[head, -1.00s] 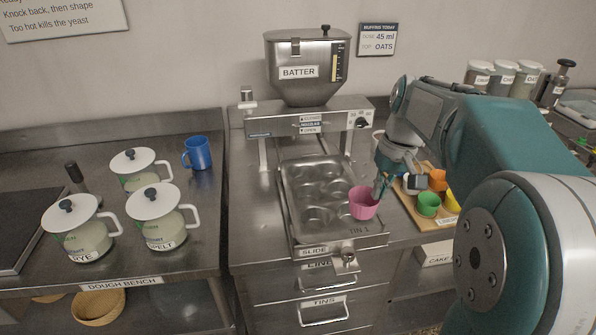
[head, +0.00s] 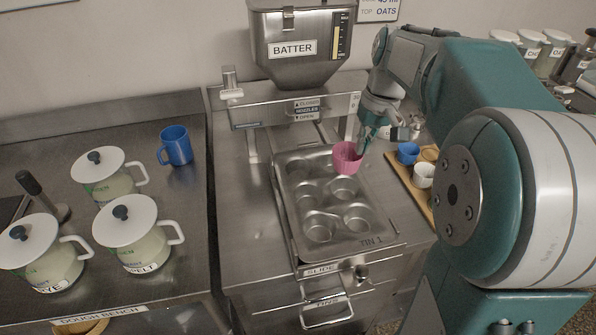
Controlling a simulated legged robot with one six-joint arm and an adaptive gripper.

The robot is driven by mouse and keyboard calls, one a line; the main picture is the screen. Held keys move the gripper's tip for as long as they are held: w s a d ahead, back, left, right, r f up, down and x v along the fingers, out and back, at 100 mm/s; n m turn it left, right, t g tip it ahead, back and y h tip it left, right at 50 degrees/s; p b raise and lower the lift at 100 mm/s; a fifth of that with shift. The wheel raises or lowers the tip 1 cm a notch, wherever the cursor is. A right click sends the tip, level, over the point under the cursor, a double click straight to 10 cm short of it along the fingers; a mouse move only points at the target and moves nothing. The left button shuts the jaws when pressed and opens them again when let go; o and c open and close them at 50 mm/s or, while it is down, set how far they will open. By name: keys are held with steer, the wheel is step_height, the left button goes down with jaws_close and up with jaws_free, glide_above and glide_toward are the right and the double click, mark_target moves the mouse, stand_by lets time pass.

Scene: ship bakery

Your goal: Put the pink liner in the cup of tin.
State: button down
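The pink liner (head: 346,158) is in my gripper (head: 362,143), which appears shut on its right rim. The liner is upright and over the back right part of the muffin tin (head: 287,207). The tin is a metal tray with several round cups, labelled TIN 1, sitting on a slide under the batter machine. The front and middle cups show empty. The liner hides the back right cup, and I cannot tell how high it is above the tin.
The batter hopper (head: 301,45) and its nozzle bar (head: 290,112) stand just behind the tin. A wooden board (head: 427,203) with blue, white and other liners lies to the right. A blue mug (head: 175,146) and lidded white pots (head: 137,240) stand on the left bench.

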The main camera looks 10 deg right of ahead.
steer(key=w+a+f, duration=0.4)
steer(key=w, duration=0.3)
glide_above(311, 166)
steer(key=s, duration=0.2)
steer(key=f, duration=0.5)
steer(key=shift+w, duration=0.25)
steer(key=shift+w+f, duration=0.1)
steer(key=shift+f, duration=0.1)
steer(key=f, duration=0.3)
steer(key=shift+w+a+f, duration=0.15)
steer(key=shift+w+f, duration=0.1)
steer(key=shift+f, duration=0.05)
steer(key=shift+f, duration=0.2)
steer(key=shift+s+f, duration=0.3)
steer(key=shift+f, duration=0.2)
steer(key=c, duration=0.8)
jaws_free()
steer(key=shift+w+f, duration=0.15)
